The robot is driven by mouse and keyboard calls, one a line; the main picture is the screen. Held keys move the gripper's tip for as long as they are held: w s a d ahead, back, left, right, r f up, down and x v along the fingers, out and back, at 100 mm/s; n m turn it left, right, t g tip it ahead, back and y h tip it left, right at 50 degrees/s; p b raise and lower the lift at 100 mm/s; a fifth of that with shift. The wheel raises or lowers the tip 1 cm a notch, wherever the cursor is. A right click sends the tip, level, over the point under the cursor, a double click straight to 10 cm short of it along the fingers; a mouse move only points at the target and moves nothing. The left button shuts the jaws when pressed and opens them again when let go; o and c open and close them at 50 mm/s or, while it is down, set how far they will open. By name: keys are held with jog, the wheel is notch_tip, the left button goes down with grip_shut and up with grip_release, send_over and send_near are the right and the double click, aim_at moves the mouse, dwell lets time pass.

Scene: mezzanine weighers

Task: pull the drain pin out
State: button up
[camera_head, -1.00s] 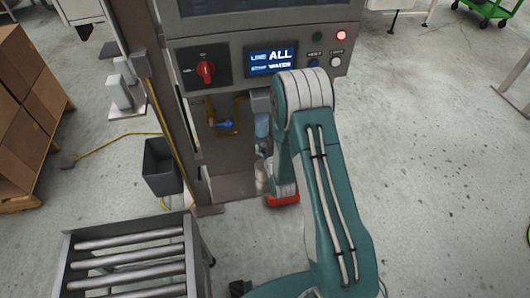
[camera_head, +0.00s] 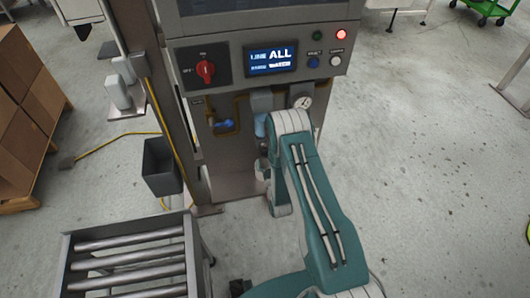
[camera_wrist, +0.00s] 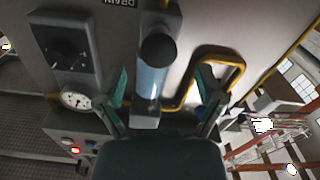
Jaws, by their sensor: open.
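A black round knob (camera_wrist: 158,45), which seems to be the drain pin, shows end-on at the end of a clear blue bowl (camera_wrist: 149,82) in the wrist view. A cut-off "DRAIN" label (camera_wrist: 120,3) is by the top edge. My gripper (camera_wrist: 162,92) is open, with one teal finger on each side of the bowl; nothing is held. I cannot tell whether the fingers touch the bowl. In the head view the blue bowl (camera_head: 260,126) hangs under a grey block on the cabinet front; my arm hides the pin and the fingers there.
A brass pipe with a blue valve handle (camera_head: 223,125) runs left of the bowl. A pressure gauge (camera_head: 302,102) is to its right. A roller conveyor (camera_head: 130,262) and a dark bin (camera_head: 161,166) stand left. The floor at right is clear.

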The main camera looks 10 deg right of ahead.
aim_at(265, 154)
jog(key=shift+w, duration=1.95)
